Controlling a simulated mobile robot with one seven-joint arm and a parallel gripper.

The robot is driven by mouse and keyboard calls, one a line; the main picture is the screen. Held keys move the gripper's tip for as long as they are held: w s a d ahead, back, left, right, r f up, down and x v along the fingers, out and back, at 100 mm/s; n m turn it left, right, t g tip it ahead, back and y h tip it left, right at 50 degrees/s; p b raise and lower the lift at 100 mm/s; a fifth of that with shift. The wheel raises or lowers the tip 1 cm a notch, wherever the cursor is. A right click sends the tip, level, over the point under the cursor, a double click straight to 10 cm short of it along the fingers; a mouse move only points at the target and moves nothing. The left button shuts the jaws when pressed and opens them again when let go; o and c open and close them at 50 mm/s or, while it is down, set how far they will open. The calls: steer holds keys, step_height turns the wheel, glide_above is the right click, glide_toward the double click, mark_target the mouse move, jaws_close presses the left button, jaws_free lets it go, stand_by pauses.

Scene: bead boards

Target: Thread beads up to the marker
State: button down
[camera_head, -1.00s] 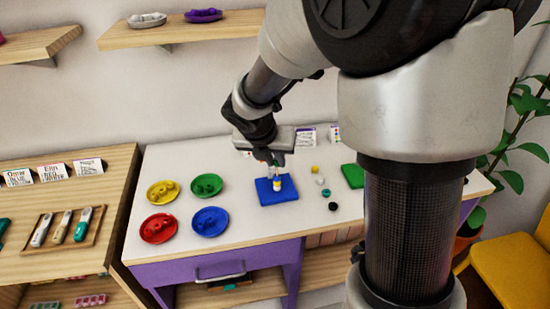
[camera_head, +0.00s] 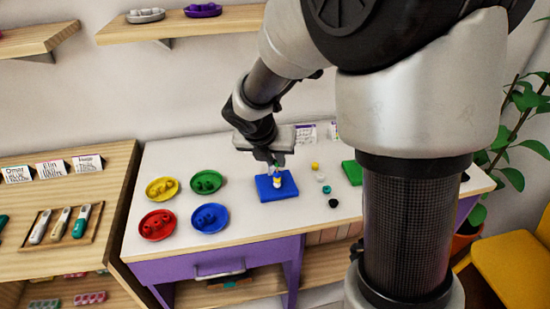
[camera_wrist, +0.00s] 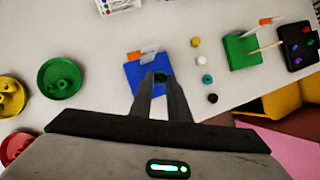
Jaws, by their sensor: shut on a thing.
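The blue board (camera_head: 263,194) lies on the white table, and also shows in the wrist view (camera_wrist: 137,89). My gripper (camera_head: 277,169) is over it, pointing down. In the wrist view its fingertips (camera_wrist: 160,77) are shut on a small dark green bead (camera_wrist: 160,78). A yellow and white stack (camera_head: 278,182) stands on the board just below the fingers; its top is hidden by them. An orange marker (camera_wrist: 134,58) and a pale tag show beside the fingers. Loose yellow (camera_head: 315,165), white (camera_head: 321,177), teal (camera_head: 326,189) and black (camera_head: 333,203) beads lie right of the board.
Yellow (camera_head: 162,189), green (camera_head: 206,182), red (camera_head: 157,224) and blue (camera_head: 209,218) bowls of beads stand left of the board. A green board (camera_wrist: 241,52) with a stick and a dark tray (camera_wrist: 297,45) lie to the right.

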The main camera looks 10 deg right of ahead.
steer(key=shift+f, duration=0.5)
steer(key=c, duration=1.6)
jaws_free()
steer(key=shift+r, duration=0.1)
steer(key=p+v, duration=0.4)
steer(key=v, duration=1.3)
steer(key=shift+a+r, duration=0.1)
